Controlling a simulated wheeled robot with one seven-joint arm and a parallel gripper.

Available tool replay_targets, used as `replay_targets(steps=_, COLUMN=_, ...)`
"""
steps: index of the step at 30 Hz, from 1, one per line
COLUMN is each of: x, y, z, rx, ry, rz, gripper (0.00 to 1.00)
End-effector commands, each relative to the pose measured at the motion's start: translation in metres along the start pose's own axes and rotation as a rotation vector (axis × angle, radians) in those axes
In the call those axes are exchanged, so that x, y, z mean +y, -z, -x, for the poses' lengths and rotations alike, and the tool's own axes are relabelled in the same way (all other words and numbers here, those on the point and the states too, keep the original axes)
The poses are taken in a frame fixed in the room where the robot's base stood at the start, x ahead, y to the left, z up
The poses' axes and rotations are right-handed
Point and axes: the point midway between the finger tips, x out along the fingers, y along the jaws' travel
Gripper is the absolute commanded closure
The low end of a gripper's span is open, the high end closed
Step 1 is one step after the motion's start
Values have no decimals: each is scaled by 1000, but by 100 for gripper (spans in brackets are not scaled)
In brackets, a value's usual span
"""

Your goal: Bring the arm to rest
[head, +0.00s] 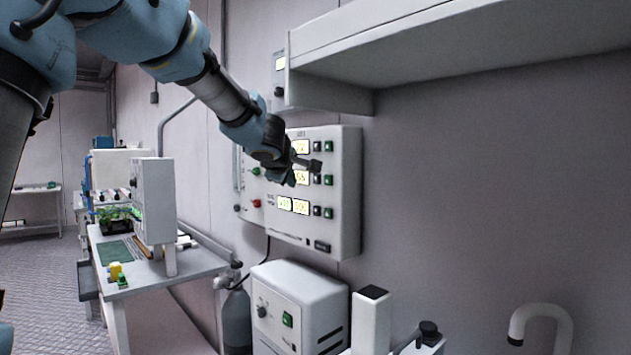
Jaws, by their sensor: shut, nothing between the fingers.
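My arm reaches from the upper left of the head view toward the middle. My gripper (309,172) is at its end, in front of a wall-mounted control panel (343,190). The gripper is dark and small in the picture, and its fingers look shut with nothing held. It overlaps the panel's displays and buttons in the picture; I cannot tell whether it touches the panel.
A white shelf (450,45) juts from the wall at upper right. A white box unit (300,305) stands below the panel, beside a grey cylinder (236,318). A bench (190,267) with equipment stands at left. Open floor (40,270) lies at far left.

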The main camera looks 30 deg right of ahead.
Motion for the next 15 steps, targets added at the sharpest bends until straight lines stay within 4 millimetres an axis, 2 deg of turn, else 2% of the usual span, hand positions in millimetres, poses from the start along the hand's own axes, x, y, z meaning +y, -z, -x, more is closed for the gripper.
replay_targets(steps=12, x=0, y=0, z=0, rx=0, ry=0, rz=0, gripper=100)
replay_targets(steps=15, x=-5, y=4, z=0, rx=2, ry=5, rz=-15, gripper=100)
